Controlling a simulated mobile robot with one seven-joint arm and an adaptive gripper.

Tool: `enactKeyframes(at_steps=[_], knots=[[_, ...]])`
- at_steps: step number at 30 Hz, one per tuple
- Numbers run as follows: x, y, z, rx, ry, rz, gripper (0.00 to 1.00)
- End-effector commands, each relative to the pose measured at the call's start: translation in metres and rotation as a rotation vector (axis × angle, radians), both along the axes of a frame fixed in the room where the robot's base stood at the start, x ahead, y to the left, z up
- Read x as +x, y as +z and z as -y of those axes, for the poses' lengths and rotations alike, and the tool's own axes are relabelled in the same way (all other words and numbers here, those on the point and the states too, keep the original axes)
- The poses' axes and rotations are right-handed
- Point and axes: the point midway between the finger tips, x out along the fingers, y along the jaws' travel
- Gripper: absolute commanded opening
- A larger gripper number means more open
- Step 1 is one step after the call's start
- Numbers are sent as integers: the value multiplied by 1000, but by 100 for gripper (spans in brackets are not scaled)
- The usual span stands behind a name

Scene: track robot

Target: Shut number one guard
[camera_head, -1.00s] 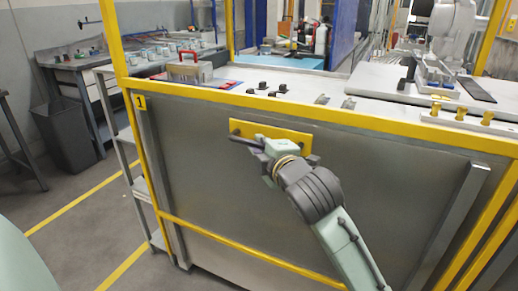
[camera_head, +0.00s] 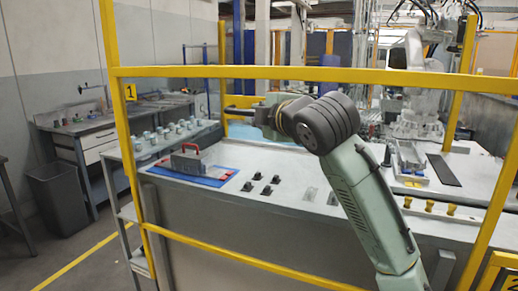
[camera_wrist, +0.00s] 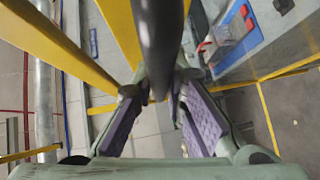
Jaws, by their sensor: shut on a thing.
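Number one guard is a see-through panel in a yellow frame, with its top bar (camera_head: 290,73) across the cell front and its lower bar (camera_head: 235,263) below the table top. The yellow tag "1" (camera_head: 130,92) is under the bar's left end. My gripper (camera_head: 262,116) is shut on the dark handle (camera_head: 238,111), which stands off a yellow plate (camera_head: 231,100) below the top bar. The plate is partly hidden by my gripper. In the wrist view, the handle (camera_wrist: 160,40) runs between the two fingers of my gripper (camera_wrist: 158,88). I cannot tell whether the guard meets a stop.
Behind the guard, a table (camera_head: 215,195) bears a grey box with a red handle (camera_head: 190,160) on a blue mat and several small dark parts. A white robot arm (camera_head: 420,100) stands behind right. A workbench (camera_head: 85,130) and dark bin (camera_head: 60,198) are left. Floor is clear at lower left.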

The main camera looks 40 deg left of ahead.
Motion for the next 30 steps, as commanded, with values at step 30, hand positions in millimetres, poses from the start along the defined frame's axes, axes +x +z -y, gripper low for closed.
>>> enactKeyframes(at_steps=[30], knots=[[0,213,0,4,-2,1,0]])
